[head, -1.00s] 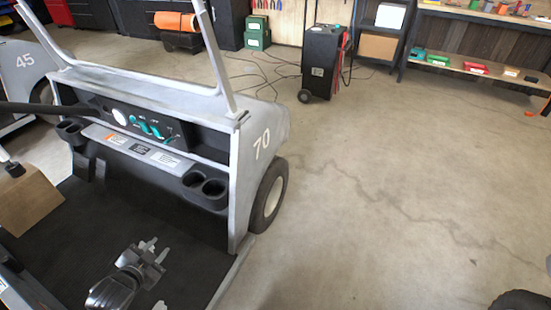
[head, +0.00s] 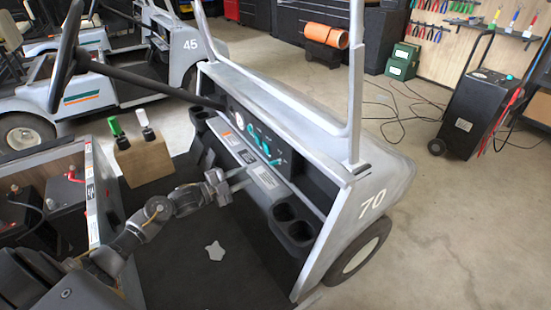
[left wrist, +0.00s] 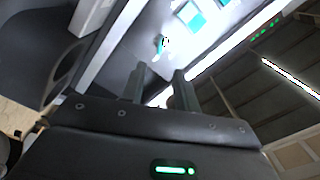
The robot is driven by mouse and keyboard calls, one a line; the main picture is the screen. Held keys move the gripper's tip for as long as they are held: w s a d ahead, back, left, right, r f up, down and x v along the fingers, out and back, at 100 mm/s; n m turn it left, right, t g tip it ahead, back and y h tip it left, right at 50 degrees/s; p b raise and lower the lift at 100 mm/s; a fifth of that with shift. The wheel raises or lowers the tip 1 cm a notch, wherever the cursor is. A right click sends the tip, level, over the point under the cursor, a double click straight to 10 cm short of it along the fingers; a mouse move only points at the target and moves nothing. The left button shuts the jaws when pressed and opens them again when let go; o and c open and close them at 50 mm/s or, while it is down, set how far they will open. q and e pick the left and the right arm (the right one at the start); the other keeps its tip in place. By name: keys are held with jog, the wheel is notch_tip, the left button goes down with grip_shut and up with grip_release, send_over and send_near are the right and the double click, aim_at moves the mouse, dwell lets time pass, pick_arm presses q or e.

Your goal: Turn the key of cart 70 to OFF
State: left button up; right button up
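Cart 70 (head: 372,202) is grey, with a dark dashboard (head: 295,149) carrying several teal parts, one of them a teal knob-like part (head: 266,148). I cannot tell for sure which is the key or where it points. My left gripper (head: 242,178) is in front of the dashboard, close to its labelled ledge, apart from the teal parts. In the left wrist view its two fingers (left wrist: 161,88) are spread with nothing between them. Beyond them a small teal part (left wrist: 159,43) stands on a pale panel. My right gripper is not in view.
Cup holders (head: 290,222) stick out at the dashboard's right end. The steering wheel (head: 66,58) and its column reach over the left. A cardboard-coloured block (head: 144,160) holds green and white handles. Cart 45 (head: 178,45) stands behind.

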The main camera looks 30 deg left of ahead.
aim_at(275, 162)
pick_arm(q)
jog(key=x, duration=1)
jog(key=shift+w+d, duration=0.25)
jog(key=shift+d, duration=0.1)
grip_shut()
